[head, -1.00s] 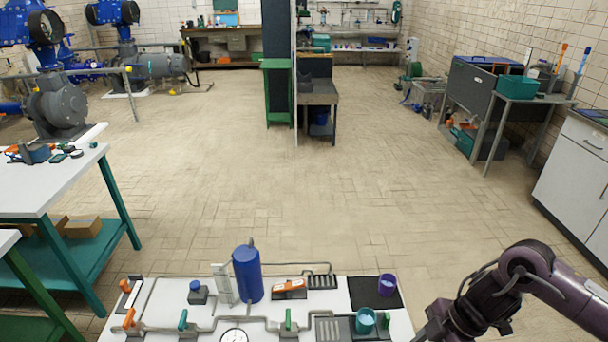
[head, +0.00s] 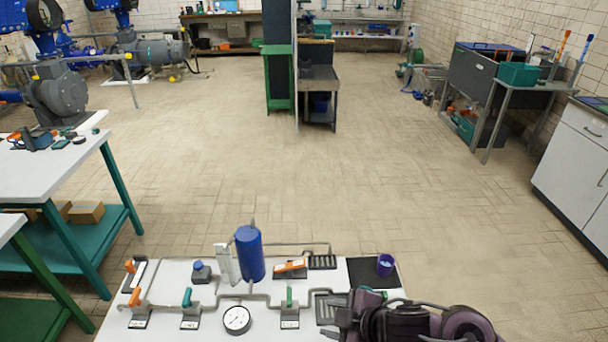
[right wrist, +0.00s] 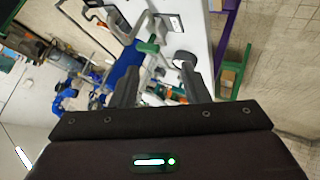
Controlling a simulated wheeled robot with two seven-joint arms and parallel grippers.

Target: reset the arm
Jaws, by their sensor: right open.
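My right arm reaches in at the bottom right of the head view, over the right front part of the white bench (head: 262,325). My right gripper (head: 335,318) is above that bench near the black grate. In the right wrist view the two fingers of the right gripper (right wrist: 157,68) stand apart with nothing held between them. A green-handled valve (right wrist: 148,47) and a blue cylinder (right wrist: 122,68) show beyond the fingers. My left gripper is not in view.
A white table (head: 50,170) stands left.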

